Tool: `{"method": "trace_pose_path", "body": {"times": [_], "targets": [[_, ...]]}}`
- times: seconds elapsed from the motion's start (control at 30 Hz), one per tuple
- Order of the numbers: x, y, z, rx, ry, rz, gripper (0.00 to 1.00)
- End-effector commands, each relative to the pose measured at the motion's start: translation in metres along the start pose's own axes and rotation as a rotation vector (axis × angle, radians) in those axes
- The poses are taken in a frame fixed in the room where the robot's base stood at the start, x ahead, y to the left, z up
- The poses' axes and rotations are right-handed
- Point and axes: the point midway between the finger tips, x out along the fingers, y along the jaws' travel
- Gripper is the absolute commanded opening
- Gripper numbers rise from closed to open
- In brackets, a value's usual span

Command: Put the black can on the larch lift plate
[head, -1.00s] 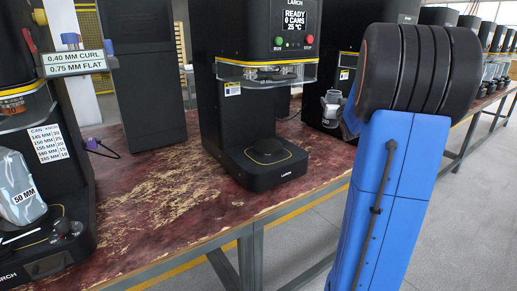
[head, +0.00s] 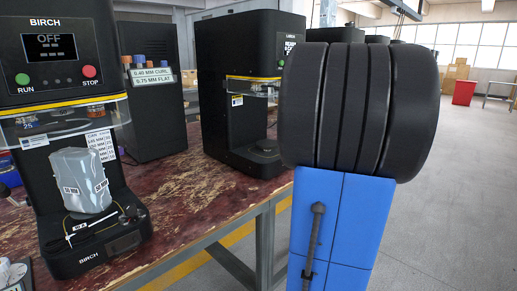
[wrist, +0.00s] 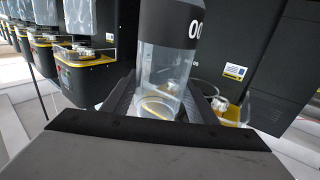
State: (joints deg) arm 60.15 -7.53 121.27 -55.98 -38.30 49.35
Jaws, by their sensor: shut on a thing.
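In the wrist view my gripper (wrist: 163,104) is shut on a can (wrist: 165,65) with a clear lower body and a black upper part bearing white figures. The can's top is cut off by the frame edge. In the head view my arm hides the gripper and can. The larch machine, a tall black seamer (head: 232,85), stands behind and left of my arm. Its lift plate (head: 265,149) is low on its base, partly hidden by my arm, and looks empty in the part that shows.
The birch machine (head: 65,50), its screen reading OFF, stands left with a grey wrapped thing marked 50 MM (head: 80,182) on its base. A thickness sign (head: 152,77) stands between the machines. The worn red bench (head: 185,200) has bare room before the larch machine. Open floor lies right.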

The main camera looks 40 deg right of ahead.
Motion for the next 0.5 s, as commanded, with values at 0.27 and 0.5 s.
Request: {"method": "trace_pose_path", "body": {"times": [0.27, 0.5], "targets": [[0.021, -0.015, -0.001, 0.001, -0.002, -0.003, 0.28], [0.063, -0.044, -0.001, 0.001, -0.002, -0.004, 0.28]]}}
